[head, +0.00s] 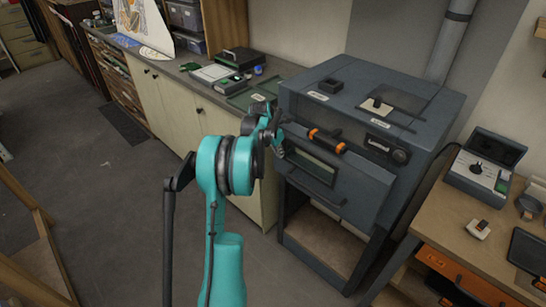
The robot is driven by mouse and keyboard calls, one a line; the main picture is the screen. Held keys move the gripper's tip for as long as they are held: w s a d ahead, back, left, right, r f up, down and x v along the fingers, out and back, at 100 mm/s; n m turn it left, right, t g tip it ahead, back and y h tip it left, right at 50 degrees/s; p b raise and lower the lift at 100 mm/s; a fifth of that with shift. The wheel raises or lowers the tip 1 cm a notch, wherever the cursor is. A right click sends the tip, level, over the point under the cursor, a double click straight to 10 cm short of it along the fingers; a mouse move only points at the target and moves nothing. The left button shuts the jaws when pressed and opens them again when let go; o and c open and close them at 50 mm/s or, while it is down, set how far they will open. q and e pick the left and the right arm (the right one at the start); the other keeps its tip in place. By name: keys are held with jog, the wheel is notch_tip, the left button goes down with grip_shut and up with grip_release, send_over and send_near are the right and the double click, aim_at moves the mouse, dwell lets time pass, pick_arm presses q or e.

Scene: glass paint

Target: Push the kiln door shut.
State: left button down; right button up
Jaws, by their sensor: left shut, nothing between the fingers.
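The dark grey kiln (430,125) stands on a stand at the right of the head view. Its front door (345,188) has a narrow window (311,166) and a black handle with orange ends (327,141). My left gripper (279,147) is shut and empty at the door's left side, left of the handle. I cannot tell whether it touches the door. My teal left arm hides part of the kiln's left side. My right gripper is not in view.
A long counter (279,69) with cream cabinets runs along the wall left of the kiln. A wooden workbench (452,217) with a grey case (484,166) stands at the right. Below the kiln is an open shelf (322,241). The floor (90,195) at left is mostly clear.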

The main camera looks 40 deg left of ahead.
pick_arm(q)
jog(key=w, duration=0.2)
jog(key=shift+w, duration=0.3)
jog(key=shift+w+r, duration=0.1)
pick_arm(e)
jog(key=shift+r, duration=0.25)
